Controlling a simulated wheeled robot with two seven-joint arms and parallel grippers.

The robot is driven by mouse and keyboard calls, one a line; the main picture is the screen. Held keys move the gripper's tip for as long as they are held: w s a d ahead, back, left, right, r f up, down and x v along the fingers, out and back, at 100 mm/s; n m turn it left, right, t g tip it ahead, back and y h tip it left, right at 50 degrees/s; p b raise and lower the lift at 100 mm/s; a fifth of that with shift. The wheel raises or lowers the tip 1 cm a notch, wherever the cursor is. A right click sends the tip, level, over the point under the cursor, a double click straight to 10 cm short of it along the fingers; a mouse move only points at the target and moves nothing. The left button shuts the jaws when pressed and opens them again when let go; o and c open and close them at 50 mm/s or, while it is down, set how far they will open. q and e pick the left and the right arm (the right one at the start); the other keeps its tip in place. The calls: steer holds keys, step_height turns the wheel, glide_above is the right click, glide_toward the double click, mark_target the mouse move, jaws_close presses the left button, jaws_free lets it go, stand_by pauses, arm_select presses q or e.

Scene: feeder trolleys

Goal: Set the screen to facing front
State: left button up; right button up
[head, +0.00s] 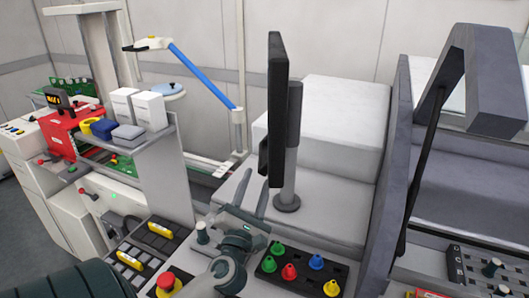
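The screen (277,105) is a thin black upright panel, seen almost edge-on. It is mounted on a grey post (291,145) with a round foot on the light grey top of the machine. The post stands on the right side of the panel, so its back seems turned to the right and its face to the left. My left gripper (256,180) is below and just left of the screen's lower end, with two grey fingers spread apart and nothing between them. Whether a finger touches the screen cannot be told. My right gripper is not in view.
A black plate with coloured knobs (305,268) lies below the post. A red emergency button (168,284) and yellow-marked black blocks (145,246) are lower left. A blue-armed lamp (200,72) stands behind left. A tall grey panel (386,185) rises right of the screen.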

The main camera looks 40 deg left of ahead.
mark_target(265, 156)
arm_select(q)
steer(key=p+x, duration=0.2)
steer(key=x, duration=0.7)
steer(key=shift+w+a+r+p, duration=0.1)
steer(key=shift+w+a+p, duration=0.05)
steer(key=shift+w+p, duration=0.15)
jaws_close()
